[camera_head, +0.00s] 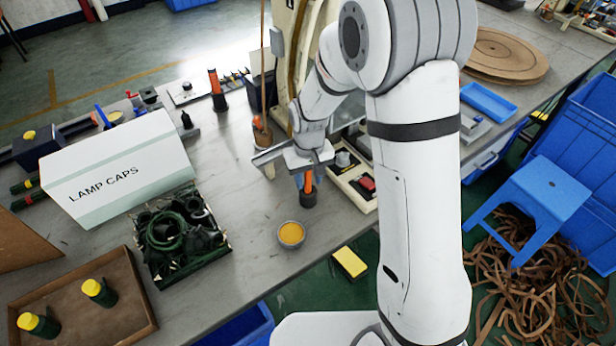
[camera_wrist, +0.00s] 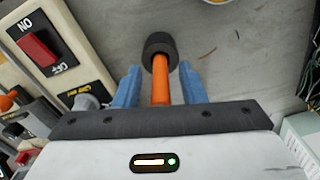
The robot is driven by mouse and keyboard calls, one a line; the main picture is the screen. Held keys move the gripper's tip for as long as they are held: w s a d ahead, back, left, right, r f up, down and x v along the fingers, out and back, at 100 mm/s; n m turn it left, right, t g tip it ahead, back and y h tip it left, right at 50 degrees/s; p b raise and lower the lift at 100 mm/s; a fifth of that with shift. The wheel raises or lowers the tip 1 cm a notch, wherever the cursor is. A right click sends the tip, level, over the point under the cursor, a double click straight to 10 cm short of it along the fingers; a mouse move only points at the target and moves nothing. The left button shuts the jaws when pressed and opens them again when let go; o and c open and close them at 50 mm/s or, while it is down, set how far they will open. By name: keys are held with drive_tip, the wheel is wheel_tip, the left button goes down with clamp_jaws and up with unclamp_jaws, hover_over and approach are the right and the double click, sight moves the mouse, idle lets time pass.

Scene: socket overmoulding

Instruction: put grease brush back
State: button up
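The grease brush has an orange handle (camera_head: 308,181) that rises from a black cylindrical piece (camera_head: 308,199) on the grey bench. In the wrist view the handle (camera_wrist: 160,85) runs between my two blue fingers, with the black piece (camera_wrist: 158,45) beyond them. My gripper (camera_wrist: 160,85) is open around the handle, with a visible gap on each side. In the head view my gripper (camera_head: 306,178) is directly over the black piece. A round tin of yellow grease (camera_head: 291,234) stands nearer the bench's front edge. The bristles are hidden.
A switch box with a red switch (camera_head: 366,184) lies close to the right of my gripper. A black tray of dark parts (camera_head: 224,246), a LAMP CAPS box (camera_head: 118,168) and another orange-handled item (camera_head: 214,80) are to the left. Bench around the tin is clear.

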wheel_tip(320, 180, up, 12)
drive_tip(key=shift+r, duration=0.2)
drive_tip(key=s+d+r+m+t, duration=0.1)
drive_tip(key=s+d+r+m, duration=0.1)
drive_tip(key=s+d, duration=0.5)
drive_tip(key=s+d+r+m+t, duration=0.1)
drive_tip(key=s+d+r, duration=0.3)
drive_tip(key=s+d, duration=0.3)
drive_tip(key=s, duration=0.5)
drive_tip(key=shift+r+m+t, duration=0.25)
drive_tip(key=shift+m+t, duration=0.15)
